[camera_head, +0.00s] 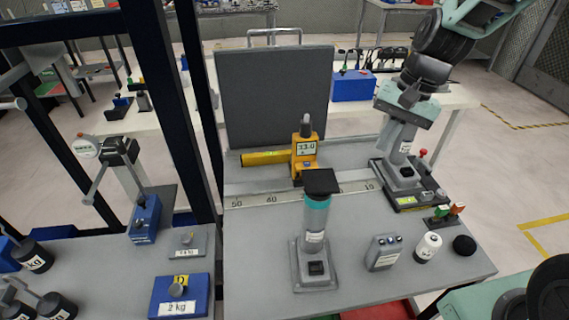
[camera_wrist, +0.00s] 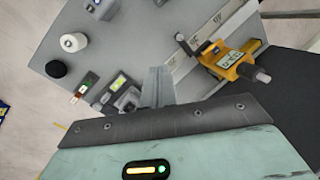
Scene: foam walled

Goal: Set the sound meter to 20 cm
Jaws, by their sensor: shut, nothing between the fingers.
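The sound meter is a yellow-orange block (camera_head: 305,158) with a dark knob on top, standing at the scale strip (camera_head: 262,199). Its display appears to read 33.0. Strip numbers near 50 show left of it and 10 right of it. The meter also shows in the wrist view (camera_wrist: 238,64), right of my fingers. My gripper (camera_head: 393,152) is shut and empty, pointing down at the right of the table, apart from the meter. In the wrist view the closed fingers (camera_wrist: 157,88) show in the middle. The gripper partly hides a grey-black device (camera_head: 408,198) with a small lit display.
A dark foam panel (camera_head: 275,95) stands behind the meter, and a yellow bar (camera_head: 263,158) lies to its left. A teal-banded cylinder on a stand (camera_head: 315,225) rises in front. A grey box (camera_head: 383,252), white cylinder (camera_head: 428,247) and black knob (camera_head: 464,244) sit front right.

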